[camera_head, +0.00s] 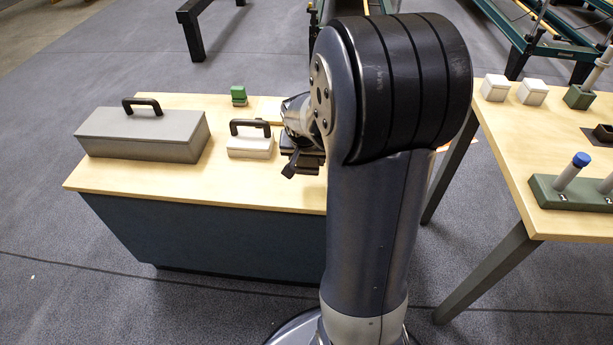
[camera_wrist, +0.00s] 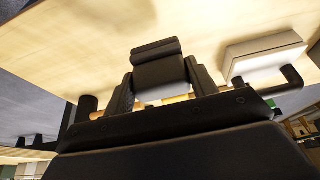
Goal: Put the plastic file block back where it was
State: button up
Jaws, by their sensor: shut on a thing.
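My gripper (camera_wrist: 160,88) is shut on a dark block (camera_wrist: 160,70), taken to be the plastic file block. The block sits between the two black fingers in the wrist view, with a rounded bar along its outer edge. In the head view my gripper (camera_head: 303,160) is low over the right part of the wooden bench top, just right of a white box with a black handle (camera_head: 250,149). My arm hides much of the gripper there, and I cannot tell whether the block touches the bench. The white box (camera_wrist: 262,57) also shows at right in the wrist view.
A long grey case with a black handle (camera_head: 140,134) covers the bench's left part. A small green object (camera_head: 238,93) stands behind the white box. Clear wood (camera_head: 220,190) lies along the front. A second table (camera_head: 520,150) at right holds small boxes and a green rack.

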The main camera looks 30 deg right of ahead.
aim_at(307, 168)
jog(key=shift+f+b, duration=0.6)
jog(key=shift+f, duration=1.7)
jog(key=shift+f, duration=0.2)
jog(key=o, duration=1.1)
jog(key=shift+r, duration=0.15)
jog(key=shift+r, duration=0.3)
jog(key=p+v, duration=0.3)
jog(key=v, duration=0.8)
jog(key=shift+r, duration=0.25)
jog(key=shift+s+a, duration=0.1)
